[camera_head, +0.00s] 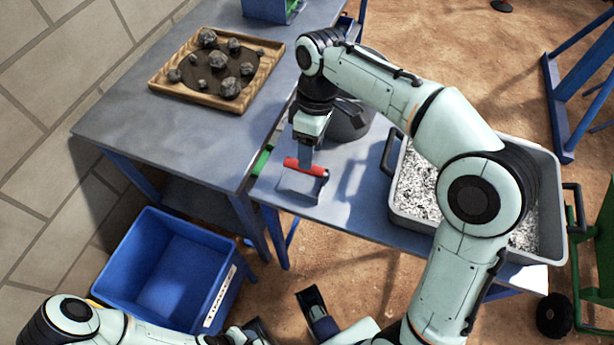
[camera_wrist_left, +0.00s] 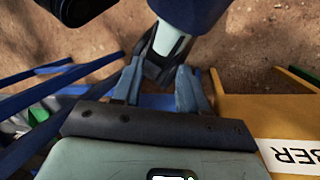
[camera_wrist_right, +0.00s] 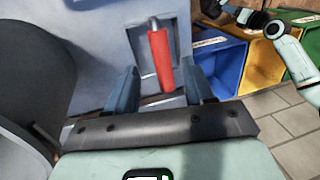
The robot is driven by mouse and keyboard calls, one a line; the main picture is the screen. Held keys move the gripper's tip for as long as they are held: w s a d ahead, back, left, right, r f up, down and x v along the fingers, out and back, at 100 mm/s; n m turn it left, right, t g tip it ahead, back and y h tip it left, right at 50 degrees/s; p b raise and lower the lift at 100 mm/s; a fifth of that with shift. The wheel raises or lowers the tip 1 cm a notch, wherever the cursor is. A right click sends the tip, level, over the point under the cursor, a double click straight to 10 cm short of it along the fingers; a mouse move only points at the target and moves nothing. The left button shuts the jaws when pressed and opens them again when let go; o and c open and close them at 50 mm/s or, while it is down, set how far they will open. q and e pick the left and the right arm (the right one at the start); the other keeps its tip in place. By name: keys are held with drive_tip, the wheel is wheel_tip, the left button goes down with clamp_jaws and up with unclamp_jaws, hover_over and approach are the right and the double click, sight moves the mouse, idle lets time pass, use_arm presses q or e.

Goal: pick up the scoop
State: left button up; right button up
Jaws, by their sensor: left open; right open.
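The scoop has a red handle (camera_head: 305,167) and what looks like a grey metal pan. It lies on the grey-blue table (camera_head: 350,195). In the right wrist view the red handle (camera_wrist_right: 160,60) stands out between and beyond the fingertips, with the grey pan around and behind it. My right gripper (camera_head: 306,153) is open, pointing down right at the handle, and hides part of it in the head view. I cannot tell whether the fingers touch it. My left gripper (camera_wrist_left: 160,85) is open and empty, low and away from the table.
A wooden tray with stones (camera_head: 165,88) sits on the left table. A grey bin of pale chips (camera_head: 400,215) stands right of the scoop, partly behind my right arm. A dark grey rounded vessel (camera_head: 350,125) is close behind my gripper. A blue crate (camera_head: 130,265) stands below left.

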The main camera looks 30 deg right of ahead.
drive_tip(key=f, duration=0.1)
drive_tip(key=f+b, duration=0.1)
drive_tip(key=f, duration=0.1)
drive_tip(key=a+f, duration=0.1)
drive_tip(key=shift+s+f+b, duration=0.35)
drive_tip(key=shift+f+b, duration=0.05)
drive_tip(key=shift+f, duration=0.4)
use_arm(q)
drive_tip(key=shift+w+a+f+t, duration=0.15)
drive_tip(key=shift+w+a+f, duration=0.05)
drive_tip(key=shift+w+f, duration=0.35)
drive_tip(key=shift+w+a+f+t, duration=0.15)
drive_tip(key=shift+w+f, duration=0.35)
drive_tip(key=shift+f, duration=0.05)
use_arm(e)
clamp_jaws()
drive_tip(key=shift+r, duration=0.15)
